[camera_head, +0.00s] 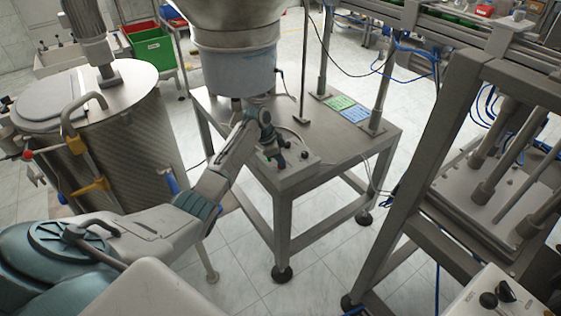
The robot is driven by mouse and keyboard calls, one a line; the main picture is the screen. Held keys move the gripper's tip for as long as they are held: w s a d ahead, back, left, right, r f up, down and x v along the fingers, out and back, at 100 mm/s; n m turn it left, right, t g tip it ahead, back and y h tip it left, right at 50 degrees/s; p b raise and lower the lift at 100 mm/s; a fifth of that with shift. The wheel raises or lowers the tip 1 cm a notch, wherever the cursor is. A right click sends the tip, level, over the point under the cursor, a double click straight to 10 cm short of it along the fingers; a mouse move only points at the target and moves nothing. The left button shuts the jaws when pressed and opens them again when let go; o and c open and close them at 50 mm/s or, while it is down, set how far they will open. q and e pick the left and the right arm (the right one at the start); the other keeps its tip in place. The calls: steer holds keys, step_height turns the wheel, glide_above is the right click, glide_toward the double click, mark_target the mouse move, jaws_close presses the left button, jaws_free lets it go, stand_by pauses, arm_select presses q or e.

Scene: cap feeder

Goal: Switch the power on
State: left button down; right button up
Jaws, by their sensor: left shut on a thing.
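The control box (300,172) sits on the front of the metal table, below the big feeder bowl. A dark knob (304,154) shows on the right of its top face. My left gripper (279,163) is over the left part of this top face, pointing down, with its fingertips at the panel. It is shut on a switch knob there, which the fingers mostly hide. A small red spot (281,169) shows right by the fingertips. I cannot make out which way the switch is turned. My right gripper is not in view.
The feeder bowl (235,60) hangs close above and behind my left wrist. A steel drum (125,140) stands at the left. The metal table (345,150) has bare room right of the box. A machine frame (445,130) stands at the right.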

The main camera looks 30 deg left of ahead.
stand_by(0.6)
arm_select(q)
steer(key=c, duration=1.5)
jaws_free()
steer(key=b+v, duration=0.2)
steer(key=v, duration=0.9)
steer(key=shift+w, duration=0.1)
steer(key=shift+d+f, duration=0.1)
